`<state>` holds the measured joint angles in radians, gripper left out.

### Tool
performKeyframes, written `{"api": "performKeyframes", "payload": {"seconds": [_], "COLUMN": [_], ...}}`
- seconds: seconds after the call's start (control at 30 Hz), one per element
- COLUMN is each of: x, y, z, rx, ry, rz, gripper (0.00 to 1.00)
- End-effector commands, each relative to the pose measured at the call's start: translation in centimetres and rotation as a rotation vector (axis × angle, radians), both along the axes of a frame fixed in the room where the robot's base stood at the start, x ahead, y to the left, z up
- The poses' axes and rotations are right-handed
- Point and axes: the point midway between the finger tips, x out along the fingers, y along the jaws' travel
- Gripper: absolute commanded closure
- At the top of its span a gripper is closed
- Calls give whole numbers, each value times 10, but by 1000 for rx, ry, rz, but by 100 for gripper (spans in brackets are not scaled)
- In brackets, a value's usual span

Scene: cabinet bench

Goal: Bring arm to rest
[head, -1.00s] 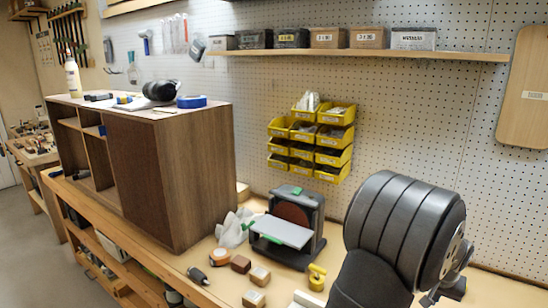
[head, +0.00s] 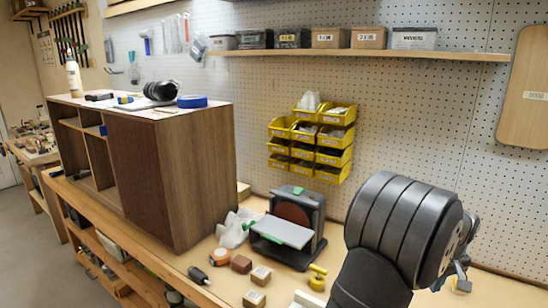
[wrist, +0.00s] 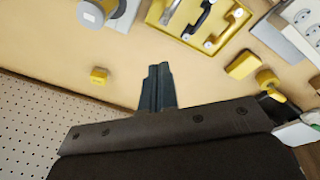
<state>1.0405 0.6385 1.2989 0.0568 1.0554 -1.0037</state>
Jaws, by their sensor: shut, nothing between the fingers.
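My gripper (wrist: 158,88) shows in the wrist view with its two dark fingers together and nothing between them. It hangs over the tan bench top, apart from the things there. In the head view my arm fills the lower right, and the fingers cannot be made out there. The wooden cabinet (head: 175,165) stands on the bench (head: 213,290) at the left, apart from my arm.
A sander (head: 290,228) stands mid-bench, with wooden blocks (head: 241,264) and a yellow clamp-like item (head: 317,278) in front. Yellow bins (head: 320,140) hang on the pegboard below a shelf (head: 350,53). The wrist view shows a yellow plate with handles (wrist: 205,22) and a small yellow block (wrist: 98,76).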

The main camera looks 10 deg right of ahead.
Motion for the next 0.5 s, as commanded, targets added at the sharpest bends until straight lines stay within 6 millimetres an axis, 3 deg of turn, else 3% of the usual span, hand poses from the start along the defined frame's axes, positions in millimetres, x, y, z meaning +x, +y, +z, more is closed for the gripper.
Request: {"api": "performKeyframes", "payload": {"seconds": [0.5], "x": [9], "y": [-6], "z": [8], "rx": [14], "ry": [92], "rz": [436], "gripper": [100]}}
